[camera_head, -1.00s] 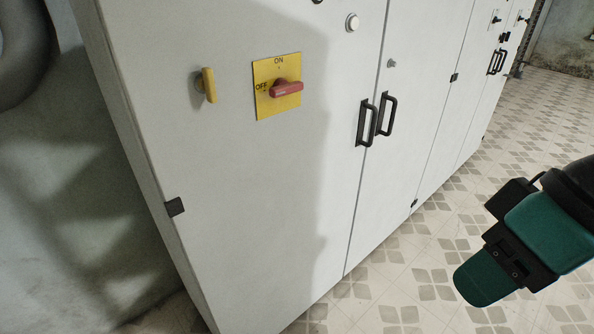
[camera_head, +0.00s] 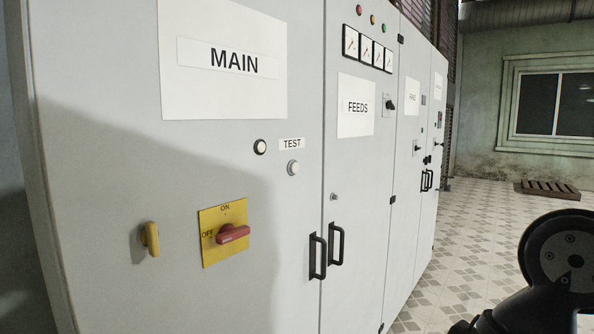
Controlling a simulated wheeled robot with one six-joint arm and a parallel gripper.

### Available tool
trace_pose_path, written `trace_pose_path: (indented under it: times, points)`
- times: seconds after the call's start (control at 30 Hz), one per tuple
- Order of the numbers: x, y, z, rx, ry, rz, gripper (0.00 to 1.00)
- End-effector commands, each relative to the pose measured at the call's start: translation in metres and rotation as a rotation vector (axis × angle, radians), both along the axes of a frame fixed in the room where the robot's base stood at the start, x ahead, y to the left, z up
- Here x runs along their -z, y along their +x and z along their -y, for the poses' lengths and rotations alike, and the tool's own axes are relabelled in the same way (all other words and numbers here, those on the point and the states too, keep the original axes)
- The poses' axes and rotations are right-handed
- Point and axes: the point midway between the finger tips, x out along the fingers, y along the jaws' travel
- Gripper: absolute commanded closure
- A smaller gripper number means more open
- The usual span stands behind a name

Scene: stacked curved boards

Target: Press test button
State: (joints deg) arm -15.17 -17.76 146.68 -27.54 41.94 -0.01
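The test label (camera_head: 292,144) is on the MAIN cabinet door, right of centre. A white round button (camera_head: 293,168) sits just below it. Another white round button with a dark ring (camera_head: 260,147) sits left of the label. Which of the two the label belongs to is not certain, though the lower one is directly under it. My arm shows at the lower right, apart from the cabinet. My gripper is outside the view, so its opening does not show.
The cabinet's MAIN door (camera_head: 110,120) carries a yellow plate (camera_head: 210,252) with a red rotary handle (camera_head: 232,233) and a yellow handle (camera_head: 151,239). Black door handles (camera_head: 317,256) stick out at the door seam. Tiled floor (camera_head: 480,235) is free at right. A pallet (camera_head: 546,190) lies by the far wall.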

Motion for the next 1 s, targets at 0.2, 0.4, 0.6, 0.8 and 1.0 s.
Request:
trace_pose_path:
  times: [0.2, 0.4, 0.6, 0.8, 1.0]
  points:
    - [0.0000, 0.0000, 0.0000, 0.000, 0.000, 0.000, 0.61]
    - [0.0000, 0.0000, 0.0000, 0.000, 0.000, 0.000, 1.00]
    - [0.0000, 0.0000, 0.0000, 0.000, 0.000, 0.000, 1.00]
    - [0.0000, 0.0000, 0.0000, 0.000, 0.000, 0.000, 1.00]
    - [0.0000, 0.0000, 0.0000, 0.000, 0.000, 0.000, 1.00]
